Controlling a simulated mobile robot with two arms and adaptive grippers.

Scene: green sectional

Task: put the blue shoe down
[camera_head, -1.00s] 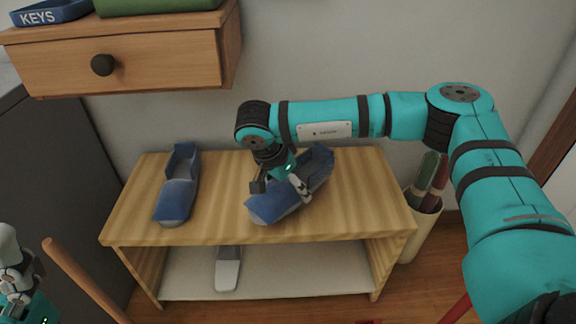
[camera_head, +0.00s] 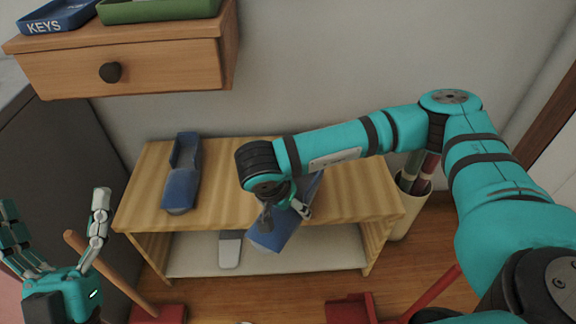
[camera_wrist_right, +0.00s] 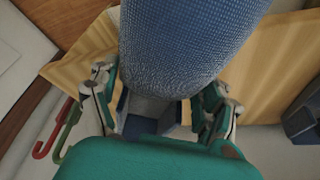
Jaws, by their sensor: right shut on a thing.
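A blue shoe (camera_head: 270,238) is held by my right gripper (camera_head: 286,212) at the front edge of the wooden bench's top (camera_head: 225,205). The shoe's toe points down toward the viewer and covers part of the lower shelf; my arm hides part of its back. In the right wrist view the same shoe (camera_wrist_right: 190,45) fills the upper middle, between the fingers. A second blue shoe (camera_head: 182,178) lies on the bench top at the left. My left gripper (camera_head: 55,205) is at the lower left, fingers spread, empty, away from the bench.
A grey shoe (camera_head: 230,250) sits on the pale lower shelf (camera_head: 330,252). A wooden drawer (camera_head: 140,68) with a keys tray (camera_head: 52,20) hangs above left. A holder with umbrellas (camera_head: 408,205) stands right. Red items (camera_head: 350,308) and a wooden handle (camera_head: 90,260) are in front.

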